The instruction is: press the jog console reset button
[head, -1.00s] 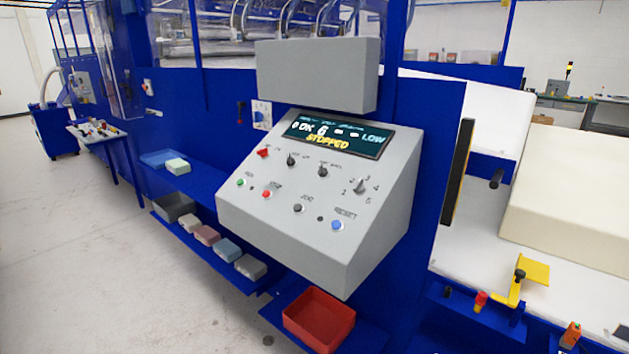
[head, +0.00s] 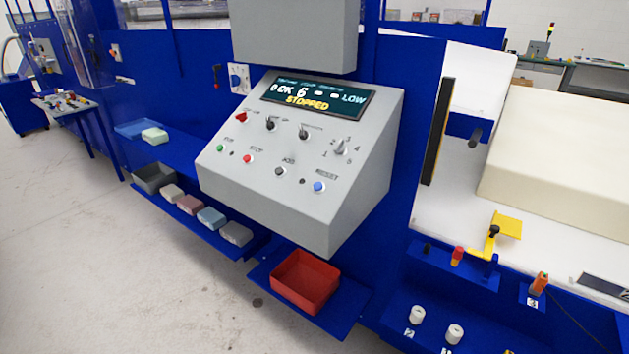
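The jog console (head: 285,205) is a grey box with a sloped face, mounted on the blue machine near the middle of the view. Its blue reset button (head: 319,187) sits at the lower right of the face, under a label that reads RESET. A green button (head: 220,148), a red button (head: 247,159) and a dark button (head: 280,171) lie in the same row to the left. Neither of my grippers is in view.
A red bin (head: 305,282) stands on a blue shelf below the console. Several foam blocks (head: 190,204) and a grey tray (head: 154,178) line a low shelf at left. A large cream foam block (head: 560,155) lies at right. The floor at lower left is clear.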

